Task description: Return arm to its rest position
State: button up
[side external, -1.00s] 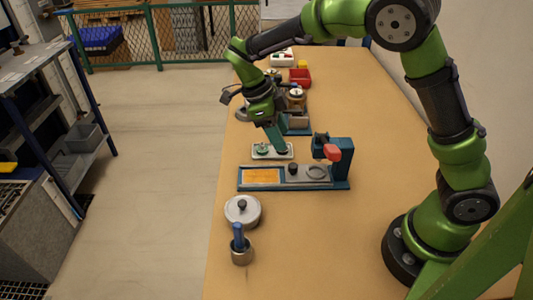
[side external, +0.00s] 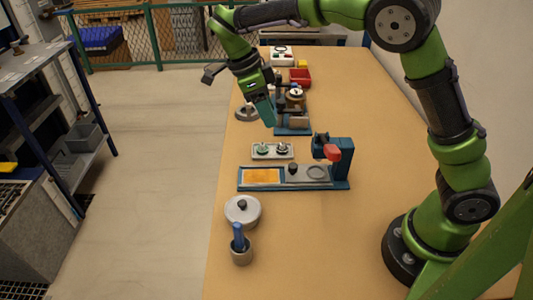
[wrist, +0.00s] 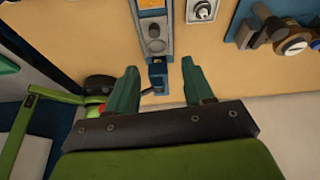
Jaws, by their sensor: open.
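My gripper (side external: 268,123) is in the air above the table (side external: 300,235), up and slightly left of the small white plate (side external: 258,156) with two round parts on it. In the wrist view the two green fingers (wrist: 160,88) stand apart with nothing between them. The green and dark arm arches over the table from its base at the lower right. The small plate also shows at the top of the wrist view (wrist: 201,8).
A blue-framed fixture (side external: 243,184) with an orange panel and a red-tipped part stands mid-table. A lidded pot (side external: 242,212) and a cup (side external: 242,254) with a blue handle stand nearer. Blue apparatus (side external: 293,130), a red box (side external: 300,77) and a white box (side external: 281,57) stand farther back.

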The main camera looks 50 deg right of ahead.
jog(key=s+r+n+t+y, duration=0.1)
jog(key=s+r+n+t, duration=0.1)
jog(key=s+n, duration=0.4)
jog(key=s+d+r+n+t+y, duration=0.1)
jog(key=s+n+t, duration=0.3)
jog(key=n, duration=0.4)
jog(key=s+r+n+t+y, duration=0.2)
jog(key=s+n+t+y, duration=0.1)
jog(key=s+n, duration=0.4)
jog(key=shift+s+d+r+n+t, duration=0.3)
jog(key=shift+d+r+n+t, duration=0.1)
jog(key=shift+n, duration=0.2)
jog(key=shift+d+r, duration=0.15)
jog(key=shift+r, duration=0.05)
